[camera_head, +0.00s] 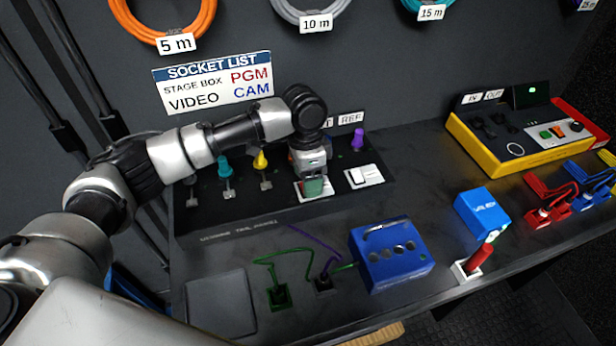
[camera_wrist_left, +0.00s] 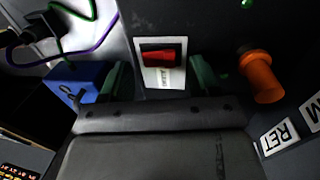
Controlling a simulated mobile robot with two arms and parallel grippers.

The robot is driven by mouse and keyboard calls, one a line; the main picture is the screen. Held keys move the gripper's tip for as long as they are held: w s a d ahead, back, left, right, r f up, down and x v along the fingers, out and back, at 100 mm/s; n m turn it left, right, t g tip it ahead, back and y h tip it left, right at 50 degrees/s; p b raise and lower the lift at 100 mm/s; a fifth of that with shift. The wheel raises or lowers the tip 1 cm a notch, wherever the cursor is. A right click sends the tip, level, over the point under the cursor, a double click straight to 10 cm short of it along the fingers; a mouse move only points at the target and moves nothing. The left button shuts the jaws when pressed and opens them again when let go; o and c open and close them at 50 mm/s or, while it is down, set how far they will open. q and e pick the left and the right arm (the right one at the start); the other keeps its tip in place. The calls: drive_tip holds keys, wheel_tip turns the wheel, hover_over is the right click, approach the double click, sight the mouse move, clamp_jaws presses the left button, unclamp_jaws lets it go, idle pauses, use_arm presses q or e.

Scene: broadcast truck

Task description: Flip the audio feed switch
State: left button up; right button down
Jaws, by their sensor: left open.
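A red rocker switch (camera_wrist_left: 159,55) on a white plate (camera_wrist_left: 162,77) lies straight ahead between my left fingers in the left wrist view. The print on its plate is too small to read. In the head view my left gripper (camera_head: 314,187) points down over this white plate (camera_head: 300,194) on the sloped dark panel and hides most of it. The gripper is open, with one green fingertip on each side of the switch in the left wrist view (camera_wrist_left: 160,80). I cannot tell whether the fingers touch the switch. My right gripper is not in view.
A second white switch (camera_head: 364,176) sits just right of the gripper. An orange plug (camera_wrist_left: 262,77) stands beside it near a RET label (camera_wrist_left: 279,137). Teal (camera_head: 224,168) and yellow (camera_head: 261,162) plugs stand left. A blue box (camera_head: 392,262) sits in front.

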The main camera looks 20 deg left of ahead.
use_arm(q)
drive_tip(key=shift+f, duration=0.3)
drive_tip(key=c, duration=0.9)
drive_tip(key=shift+s+r+p, duration=0.1)
drive_tip(key=shift+r+p, duration=0.1)
drive_tip(key=shift+p, duration=0.25)
drive_tip(key=shift+c, duration=0.2)
drive_tip(key=t+p, duration=0.1)
drive_tip(key=p, duration=0.1)
drive_tip(key=t+y+p, duration=0.1)
drive_tip(key=p, duration=0.2)
drive_tip(key=shift+s+d+r+y, duration=0.1)
drive_tip(key=shift+s+d+y, duration=0.1)
drive_tip(key=shift+s+y, duration=0.1)
drive_tip(key=shift+f+t+y+p, duration=0.3)
drive_tip(key=shift+t+p, duration=0.2)
drive_tip(key=shift+p, duration=0.1)
